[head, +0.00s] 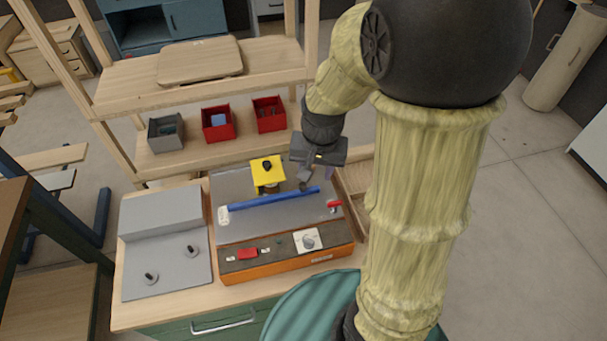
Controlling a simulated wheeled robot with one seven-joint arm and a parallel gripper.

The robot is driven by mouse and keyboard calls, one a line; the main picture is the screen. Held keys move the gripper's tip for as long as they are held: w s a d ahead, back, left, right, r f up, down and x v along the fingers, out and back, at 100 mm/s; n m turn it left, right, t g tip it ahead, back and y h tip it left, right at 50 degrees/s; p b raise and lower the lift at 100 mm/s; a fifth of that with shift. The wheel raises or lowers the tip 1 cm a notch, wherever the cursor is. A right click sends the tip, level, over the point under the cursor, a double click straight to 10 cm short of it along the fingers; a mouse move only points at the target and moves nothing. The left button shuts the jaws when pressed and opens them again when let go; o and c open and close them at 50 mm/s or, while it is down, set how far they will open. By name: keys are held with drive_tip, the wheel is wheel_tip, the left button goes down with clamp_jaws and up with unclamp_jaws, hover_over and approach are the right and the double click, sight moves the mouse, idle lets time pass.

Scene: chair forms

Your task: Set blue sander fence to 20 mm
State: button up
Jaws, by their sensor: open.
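The sander (283,263) is an orange-fronted machine with a grey top on a wooden workbench. Its blue fence (272,199) is a long bar lying across the grey top, slightly tilted up to the right. A yellow block with a black knob (267,172) stands just behind the fence. A red lever (334,205) is at the right of the top. A white dial (308,240) sits on the front panel; its reading is too small to tell. My gripper (304,184) is above the fence's right end, pointing down, open. Whether it touches the fence cannot be told.
A grey machine with two black knobs (165,270) stands left of the sander. Behind, a wooden shelf (190,155) holds a grey bin (165,133) and two red bins (218,122). My arm covers the bench's right side. A teal ribbed shape (310,305) is at the front.

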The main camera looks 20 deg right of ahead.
sight(303, 185)
drive_tip(key=w+r+m+g+p, duration=0.1)
drive_tip(key=w+r+m+p, duration=0.1)
drive_tip(key=w+m, duration=0.4)
drive_tip(key=shift+w+a+r+m+g+p, duration=0.3)
drive_tip(key=shift+w+p, duration=0.25)
drive_tip(key=shift+w, duration=0.65)
drive_tip(key=shift+f, duration=0.15)
wheel_tip(303, 185, down, 17)
drive_tip(key=p, duration=0.3)
drive_tip(key=shift+f, duration=0.1)
drive_tip(key=shift+c, duration=0.4)
